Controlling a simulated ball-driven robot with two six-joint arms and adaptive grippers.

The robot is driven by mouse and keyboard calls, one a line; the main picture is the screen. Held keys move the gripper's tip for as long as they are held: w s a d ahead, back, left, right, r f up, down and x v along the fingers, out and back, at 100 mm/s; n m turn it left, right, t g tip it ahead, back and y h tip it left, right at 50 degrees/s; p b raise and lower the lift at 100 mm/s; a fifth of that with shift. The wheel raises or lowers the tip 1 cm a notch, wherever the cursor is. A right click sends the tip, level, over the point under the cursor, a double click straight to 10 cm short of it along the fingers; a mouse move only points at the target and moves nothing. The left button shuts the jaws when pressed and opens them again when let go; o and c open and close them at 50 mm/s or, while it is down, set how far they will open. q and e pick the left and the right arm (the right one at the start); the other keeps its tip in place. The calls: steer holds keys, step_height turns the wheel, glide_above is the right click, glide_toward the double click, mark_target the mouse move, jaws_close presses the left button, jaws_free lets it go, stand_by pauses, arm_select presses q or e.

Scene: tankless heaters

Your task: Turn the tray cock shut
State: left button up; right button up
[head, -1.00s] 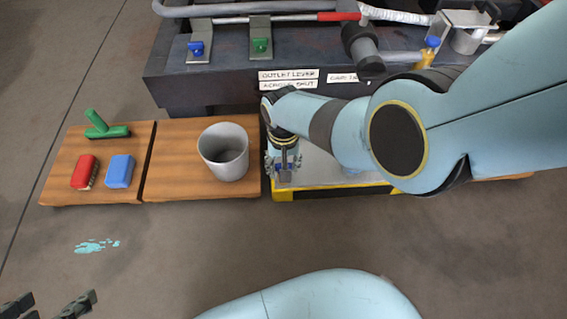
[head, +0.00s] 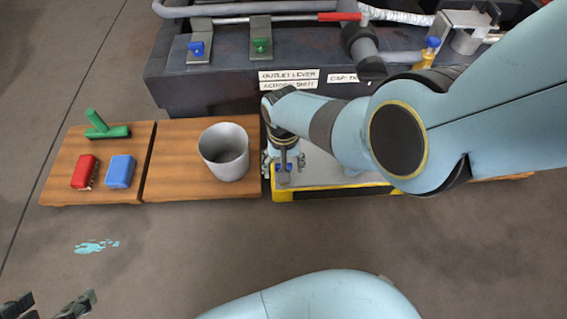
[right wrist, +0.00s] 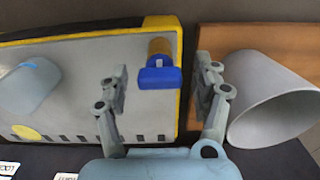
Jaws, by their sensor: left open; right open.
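The tray cock has a blue handle (right wrist: 160,77) on a brass stem (right wrist: 160,47) at one corner of the grey tray (right wrist: 105,70) with yellow and black edges. In the head view, small blue parts of the cock (head: 279,167) show at the tray's near left corner (head: 284,195), partly covered by my right gripper (head: 284,162). My right gripper, also in the right wrist view (right wrist: 161,72), is open, with one finger on each side of the handle and gaps visible. My left gripper (head: 52,300) is open and empty at the bottom left, over the floor.
A grey cup (head: 223,150) stands on a wooden board left of the tray. A green T-shaped tool (head: 106,127), a red brush (head: 84,172) and a blue block (head: 120,171) lie on another board. The dark bench (head: 210,88) behind carries blue and green valves, pipes and labels.

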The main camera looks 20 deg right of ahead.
steer(key=shift+r, duration=3.75)
